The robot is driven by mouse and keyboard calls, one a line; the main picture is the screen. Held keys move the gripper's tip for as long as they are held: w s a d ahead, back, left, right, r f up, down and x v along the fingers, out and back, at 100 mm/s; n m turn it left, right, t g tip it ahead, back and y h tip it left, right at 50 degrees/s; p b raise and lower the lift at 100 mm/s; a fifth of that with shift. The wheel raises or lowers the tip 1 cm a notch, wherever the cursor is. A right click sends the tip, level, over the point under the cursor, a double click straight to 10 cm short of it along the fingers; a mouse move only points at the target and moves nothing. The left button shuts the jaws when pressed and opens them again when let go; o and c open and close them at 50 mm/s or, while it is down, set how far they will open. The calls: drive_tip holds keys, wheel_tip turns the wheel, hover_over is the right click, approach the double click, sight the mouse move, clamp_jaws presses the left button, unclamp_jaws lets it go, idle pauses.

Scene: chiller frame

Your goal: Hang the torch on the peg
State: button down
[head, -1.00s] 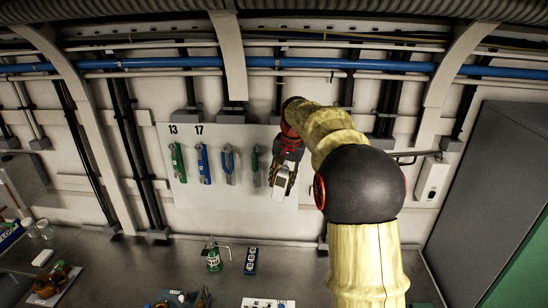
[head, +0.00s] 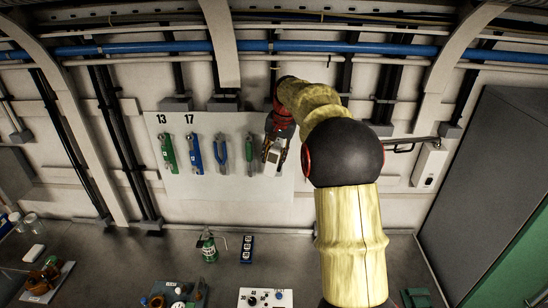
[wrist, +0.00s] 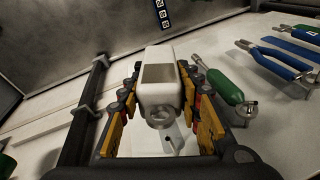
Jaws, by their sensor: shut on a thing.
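The torch is a pale, blocky body with a grey panel and a ring at one end. It shows in the wrist view (wrist: 156,95) between the yellow-and-black fingers of my gripper (wrist: 161,128). In the head view the torch (head: 271,160) hangs below my gripper (head: 274,150), in front of the right part of the tool board. My gripper is shut on the torch. A small pale fitting with a dark spot (wrist: 171,138) shows just beyond the ring, perhaps the peg. I cannot tell whether the ring touches it. In the head view the peg is hidden.
A green-handled tool (head: 250,155) hangs close to the left of the torch. Blue pliers (head: 221,154), a blue tool (head: 195,154) and a green tool (head: 168,153) hang further left on the white board (head: 215,190). The bench (head: 120,260) below holds several items.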

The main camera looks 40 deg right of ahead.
drive_tip(key=shift+w+d, duration=0.4)
drive_tip(key=shift+d, duration=0.05)
drive_tip(key=shift+w+d+f+p, duration=0.2)
drive_tip(key=shift+w+d+p, duration=0.65)
drive_tip(key=shift+w+p, duration=0.25)
drive_tip(key=shift+w+d+f+p, duration=0.2)
drive_tip(key=shift+w+d+p, duration=0.6)
drive_tip(key=shift+w+p, duration=0.3)
drive_tip(key=shift+f, duration=0.1)
drive_tip(key=c, duration=1.2)
unclamp_jaws()
drive_tip(key=shift+w, duration=0.1)
drive_tip(key=shift+d, duration=0.1)
drive_tip(key=shift+r, duration=0.2)
